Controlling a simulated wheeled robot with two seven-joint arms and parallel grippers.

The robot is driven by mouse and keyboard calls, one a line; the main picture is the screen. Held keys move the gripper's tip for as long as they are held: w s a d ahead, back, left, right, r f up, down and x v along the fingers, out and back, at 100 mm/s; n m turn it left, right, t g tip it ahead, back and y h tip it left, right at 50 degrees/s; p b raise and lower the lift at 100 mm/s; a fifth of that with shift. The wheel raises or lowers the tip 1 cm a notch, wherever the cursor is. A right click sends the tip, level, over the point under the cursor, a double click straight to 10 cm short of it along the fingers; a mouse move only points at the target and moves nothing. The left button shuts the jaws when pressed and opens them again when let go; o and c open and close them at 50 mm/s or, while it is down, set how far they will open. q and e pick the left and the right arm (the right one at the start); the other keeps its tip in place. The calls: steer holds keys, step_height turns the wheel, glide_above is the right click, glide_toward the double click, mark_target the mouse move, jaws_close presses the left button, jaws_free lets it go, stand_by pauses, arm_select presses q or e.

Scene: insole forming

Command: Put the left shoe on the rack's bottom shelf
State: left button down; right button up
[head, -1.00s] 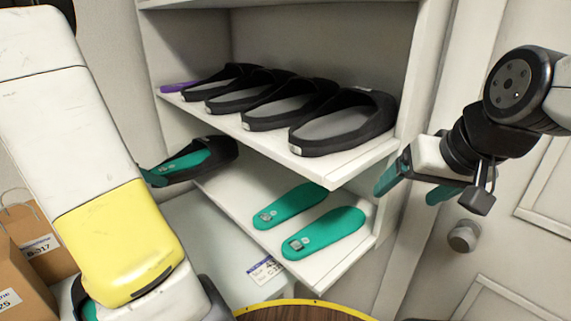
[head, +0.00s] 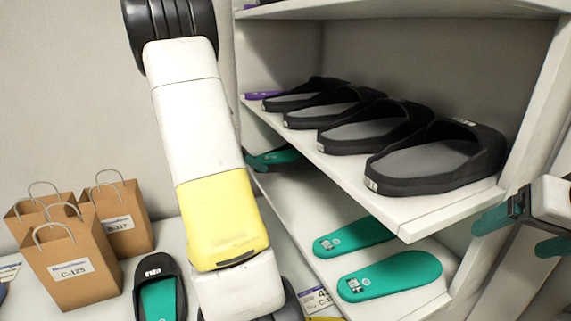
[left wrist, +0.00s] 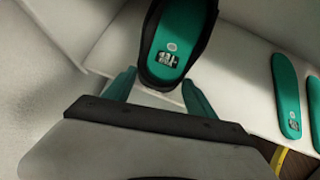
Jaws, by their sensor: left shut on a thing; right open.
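The held shoe (left wrist: 172,50), black with a teal insole, shows heel-first in the left wrist view. My left gripper (left wrist: 155,88) is shut on its heel end, with a teal finger on each side. In the head view a part of this shoe (head: 280,160) shows beside my left arm, under the upper shelf at the left end of the rack's bottom shelf (head: 318,215). The arm hides the rest and my left gripper. I cannot tell whether the shoe touches the shelf. My right gripper (head: 521,234) is open and empty at the right, in front of the rack.
Two teal insoles (head: 390,275) lie on the bottom shelf's right part. Several black shoes (head: 437,158) and a purple item (head: 264,95) fill the shelf above. Another black shoe with teal insole (head: 160,293) and paper bags (head: 72,262) stand at the left.

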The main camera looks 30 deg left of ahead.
arm_select(q)
steer(key=w+a, duration=0.1)
steer(key=w, duration=0.1)
steer(key=w+a, duration=0.4)
steer(key=shift+w+a+f, duration=0.1)
steer(key=shift+a+f, duration=0.1)
steer(key=shift+f, duration=0.15)
step_height(320, 180, down, 4)
steer(key=shift+a+r, duration=0.1)
steer(key=shift+r, duration=0.1)
steer(key=shift+c, duration=1.4)
jaws_free()
steer(key=v, duration=1.2)
